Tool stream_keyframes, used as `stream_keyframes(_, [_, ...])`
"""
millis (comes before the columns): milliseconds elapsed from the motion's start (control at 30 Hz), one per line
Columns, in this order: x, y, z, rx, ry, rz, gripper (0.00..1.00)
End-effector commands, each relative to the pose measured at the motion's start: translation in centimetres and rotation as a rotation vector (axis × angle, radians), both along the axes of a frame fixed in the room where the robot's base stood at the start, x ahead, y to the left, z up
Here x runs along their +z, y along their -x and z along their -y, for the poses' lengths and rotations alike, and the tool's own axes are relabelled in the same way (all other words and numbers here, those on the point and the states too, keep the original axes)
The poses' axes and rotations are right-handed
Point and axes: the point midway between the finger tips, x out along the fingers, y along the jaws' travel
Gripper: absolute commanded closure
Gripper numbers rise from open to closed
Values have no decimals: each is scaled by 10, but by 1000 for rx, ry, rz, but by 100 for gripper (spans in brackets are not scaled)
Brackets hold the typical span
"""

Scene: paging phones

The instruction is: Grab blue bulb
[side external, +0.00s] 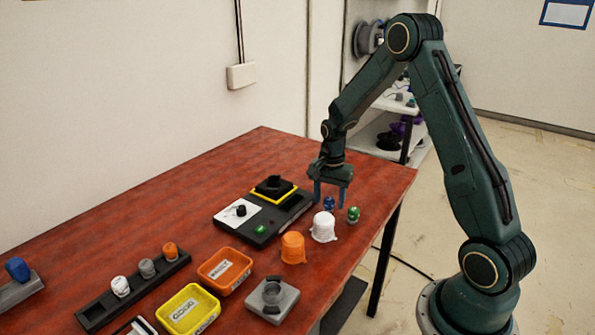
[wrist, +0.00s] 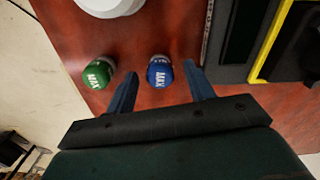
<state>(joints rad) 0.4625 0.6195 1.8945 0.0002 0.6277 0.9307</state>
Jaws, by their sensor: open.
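The blue bulb (side external: 329,203) stands on the red-brown table near its right end, beside the green bulb (side external: 353,214). In the wrist view the blue bulb (wrist: 160,73) has a grey top end and white lettering, and it shows between my two fingers. The green bulb (wrist: 98,74) is just outside the left finger there. My gripper (side external: 331,200) points down and is open, with its blue fingers close to the blue bulb. The wrist view shows my gripper (wrist: 160,78) empty, with a gap on each side of the blue bulb. I cannot tell the exact height of the fingertips.
A white cap (side external: 323,227) and an orange cap (side external: 293,248) stand in front of the bulbs. A black device (side external: 290,212) with a yellow-edged pad lies left of my gripper. Orange (side external: 238,266) and yellow (side external: 203,305) bins are nearer the camera. The table's right edge is close.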

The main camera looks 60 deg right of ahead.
Motion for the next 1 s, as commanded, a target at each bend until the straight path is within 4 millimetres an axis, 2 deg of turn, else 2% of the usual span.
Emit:
stream_keyframes(200, [0,0,0,0,0,0,49])
stream_keyframes(433, [0,0,0,0,0,0,94])
stream_keyframes(767, [2,0,0,0,0,1,95])
stream_keyframes(1000, [14,-1,0,0,2,2,95])
